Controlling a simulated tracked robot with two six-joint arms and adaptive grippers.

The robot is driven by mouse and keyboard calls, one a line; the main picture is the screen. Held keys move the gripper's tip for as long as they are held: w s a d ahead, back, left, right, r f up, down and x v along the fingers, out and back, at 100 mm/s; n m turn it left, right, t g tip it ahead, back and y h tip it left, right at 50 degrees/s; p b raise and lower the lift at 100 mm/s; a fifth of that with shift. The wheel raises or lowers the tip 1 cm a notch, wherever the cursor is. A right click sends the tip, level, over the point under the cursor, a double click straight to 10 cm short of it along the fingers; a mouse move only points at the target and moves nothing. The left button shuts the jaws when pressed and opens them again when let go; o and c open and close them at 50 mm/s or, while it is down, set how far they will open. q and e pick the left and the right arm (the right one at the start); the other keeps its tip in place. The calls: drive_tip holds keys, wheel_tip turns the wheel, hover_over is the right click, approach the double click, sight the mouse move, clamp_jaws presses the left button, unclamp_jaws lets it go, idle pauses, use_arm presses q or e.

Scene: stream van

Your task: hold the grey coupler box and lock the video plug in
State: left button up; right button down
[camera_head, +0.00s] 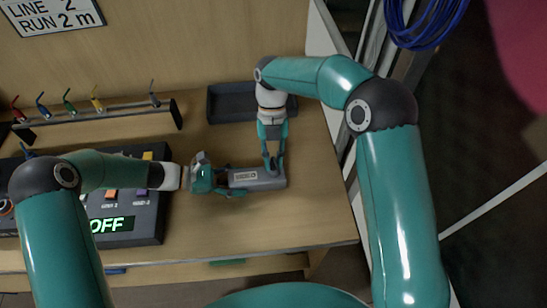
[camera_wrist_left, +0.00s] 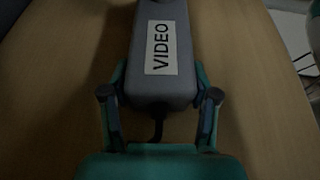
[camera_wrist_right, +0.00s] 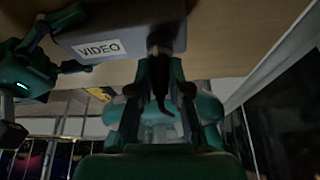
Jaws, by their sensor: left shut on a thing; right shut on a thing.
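The grey coupler box (camera_head: 262,181), labelled VIDEO, is held above the bench between my two grippers. My left gripper (camera_head: 222,181) is shut on its left end. In the left wrist view the fingers flank the near end of the box (camera_wrist_left: 160,88), and a dark cable (camera_wrist_left: 158,130) runs from that end. My right gripper (camera_head: 271,166) points at the box's right end. In the right wrist view it is shut on the dark video plug (camera_wrist_right: 159,75), whose tip meets the box (camera_wrist_right: 150,27). How deep the plug sits and its lock are hidden.
A dark control panel (camera_head: 150,218) with coloured buttons and a display reading OFF stands at left. A rack (camera_head: 90,117) with several coloured hooks and a dark open tray (camera_head: 229,103) are at the back. Bare bench lies in front of the box.

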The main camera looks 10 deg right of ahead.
drive_tip(key=shift+n+h, duration=0.3)
drive_tip(key=shift+n, duration=0.5)
drive_tip(key=n+h, duration=0.1)
drive_tip(key=n, duration=0.2)
drive_tip(key=shift+a, duration=0.1)
drive_tip(key=c, duration=1)
unclamp_jaws()
drive_tip(key=shift+v, duration=3.7)
drive_tip(key=shift+a, duration=0.1)
